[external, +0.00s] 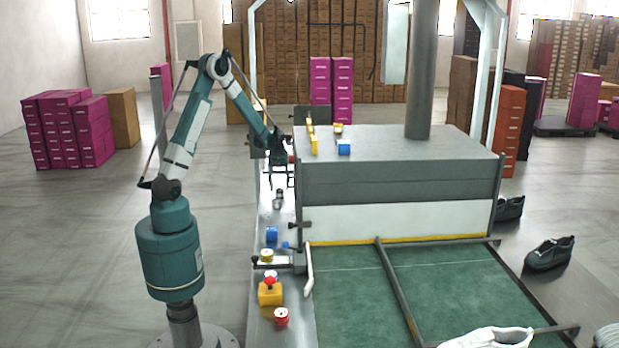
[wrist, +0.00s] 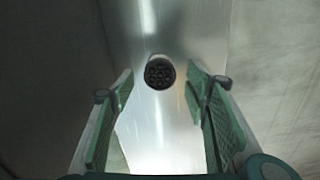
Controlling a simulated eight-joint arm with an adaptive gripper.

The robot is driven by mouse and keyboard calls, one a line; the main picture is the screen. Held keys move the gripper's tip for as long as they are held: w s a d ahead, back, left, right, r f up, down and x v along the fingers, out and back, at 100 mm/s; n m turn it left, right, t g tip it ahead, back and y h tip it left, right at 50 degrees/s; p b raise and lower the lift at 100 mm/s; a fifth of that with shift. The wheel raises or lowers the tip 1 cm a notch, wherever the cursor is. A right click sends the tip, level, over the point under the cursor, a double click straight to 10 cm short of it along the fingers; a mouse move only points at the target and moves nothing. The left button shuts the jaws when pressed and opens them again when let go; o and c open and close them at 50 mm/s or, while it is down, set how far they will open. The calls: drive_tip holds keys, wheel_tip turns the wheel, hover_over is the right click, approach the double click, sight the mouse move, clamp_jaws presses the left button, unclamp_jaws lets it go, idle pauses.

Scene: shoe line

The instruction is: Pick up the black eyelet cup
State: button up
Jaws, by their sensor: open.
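The black eyelet cup (wrist: 159,72) is a small round cup with dark round pieces inside. In the wrist view it stands on the metal shelf, centred between my fingers and a little beyond their tips. In the external view a small dark cup (external: 278,194) stands on the narrow shelf below my gripper (external: 281,183). My gripper is open and points down, with its green-padded fingers wide apart (wrist: 163,85) and nothing between them. The cup appears apart from both fingers.
On the same shelf, nearer the camera, are a blue block (external: 271,233), a yellow-and-white roll (external: 267,256), a yellow box with a red button (external: 270,292) and a red roll (external: 281,317). The grey machine housing (external: 400,180) stands close on the right.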

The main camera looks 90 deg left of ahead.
sight(280, 190)
drive_tip(key=shift+f, duration=1.55)
drive_tip(key=shift+c, duration=0.2)
drive_tip(key=c, duration=1)
